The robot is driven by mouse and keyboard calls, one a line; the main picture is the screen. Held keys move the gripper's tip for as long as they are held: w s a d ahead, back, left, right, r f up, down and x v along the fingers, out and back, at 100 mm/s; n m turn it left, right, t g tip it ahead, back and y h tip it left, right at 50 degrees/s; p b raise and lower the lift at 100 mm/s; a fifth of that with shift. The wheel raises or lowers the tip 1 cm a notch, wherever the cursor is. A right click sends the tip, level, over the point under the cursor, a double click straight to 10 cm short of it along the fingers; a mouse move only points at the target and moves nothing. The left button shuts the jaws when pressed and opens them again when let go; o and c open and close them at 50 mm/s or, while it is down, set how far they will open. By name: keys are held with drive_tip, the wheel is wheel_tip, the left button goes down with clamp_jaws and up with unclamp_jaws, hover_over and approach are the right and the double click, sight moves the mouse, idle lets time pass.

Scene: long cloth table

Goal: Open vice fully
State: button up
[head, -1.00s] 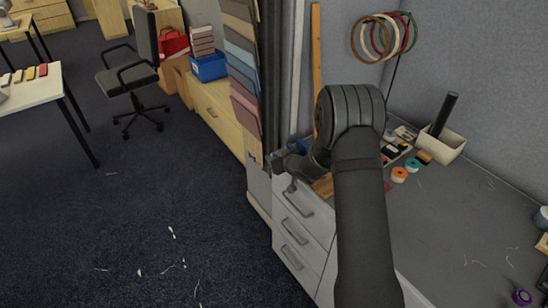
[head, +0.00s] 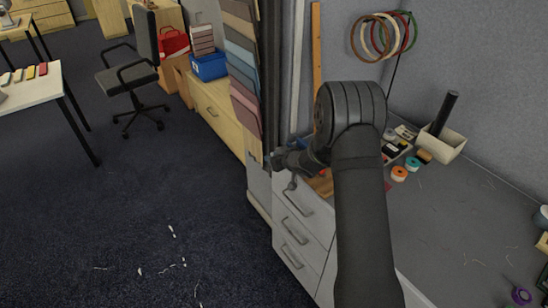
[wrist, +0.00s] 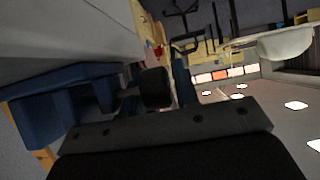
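The blue vice (wrist: 45,115) fills the left of the wrist view, tilted by the camera's roll. A narrower blue part (wrist: 183,84) shows right of the dark finger. In the head view only a small blue piece of the vice (head: 298,143) shows behind my arm at the bench's left end. My gripper (head: 283,161) is at that end, close to the vice. In the wrist view a dark block-like finger (wrist: 156,89) stands between the blue parts. The handle and the jaw gap are not clear. I cannot tell whether the fingers are closed on anything.
The grey bench (head: 455,215) holds tape rolls (head: 399,174), a beige bin (head: 441,144) and small items right of my arm. A wooden piece (head: 321,184) lies beside the gripper. Drawers (head: 297,230) are below. The floor at left is open.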

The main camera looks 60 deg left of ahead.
drive_tip(key=v, duration=1.7)
drive_tip(key=shift+d, duration=0.2)
drive_tip(key=a+f+y, duration=0.2)
drive_tip(key=a, duration=0.2)
drive_tip(key=a+f+y, duration=0.2)
drive_tip(key=a+f, duration=0.1)
drive_tip(key=a, duration=0.2)
drive_tip(key=a+f+y, duration=0.2)
drive_tip(key=a, duration=0.2)
drive_tip(key=shift+a+f, duration=0.4)
drive_tip(key=shift+a, duration=0.5)
clamp_jaws()
